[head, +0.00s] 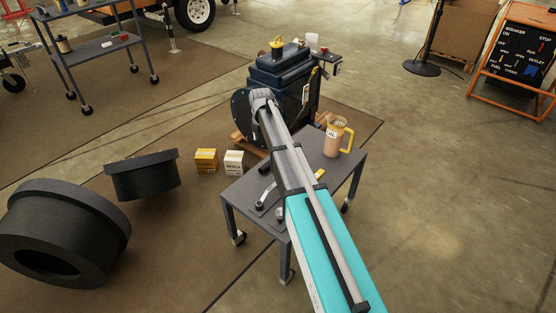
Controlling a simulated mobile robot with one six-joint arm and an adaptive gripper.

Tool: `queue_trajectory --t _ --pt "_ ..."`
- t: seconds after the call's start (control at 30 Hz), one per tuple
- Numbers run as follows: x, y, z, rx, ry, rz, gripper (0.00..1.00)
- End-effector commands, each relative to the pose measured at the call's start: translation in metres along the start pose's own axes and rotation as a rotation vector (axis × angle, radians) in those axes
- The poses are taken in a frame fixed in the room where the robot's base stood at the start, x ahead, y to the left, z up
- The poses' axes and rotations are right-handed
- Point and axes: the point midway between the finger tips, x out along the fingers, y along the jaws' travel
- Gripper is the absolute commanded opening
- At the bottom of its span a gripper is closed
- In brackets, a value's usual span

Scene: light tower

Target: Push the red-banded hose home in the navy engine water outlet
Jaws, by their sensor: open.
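The navy engine (289,74) stands on a wooden pallet at the upper middle, with a yellow cap (277,43) on top. My arm reaches over the grey cart, and its wrist is in front of the engine's left side. My gripper's jaws are hidden behind the wrist, so I cannot see what they touch. I cannot make out the red-banded hose or the water outlet; the wrist covers that part of the engine.
A grey wheeled cart (232,206) below my arm bears a jug (333,142) with a yellow handle and a wrench (267,194). Yellow and white boxes (206,161) and large black rings (65,235) are at left. Floor at right is open.

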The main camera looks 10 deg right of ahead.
Motion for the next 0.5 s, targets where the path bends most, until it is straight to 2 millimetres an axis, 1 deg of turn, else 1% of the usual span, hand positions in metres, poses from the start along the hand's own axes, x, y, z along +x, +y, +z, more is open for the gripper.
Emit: queue_trajectory --t 0.5 --pt "0.040 -0.001 0.001 0.002 0.000 0.000 0.89"
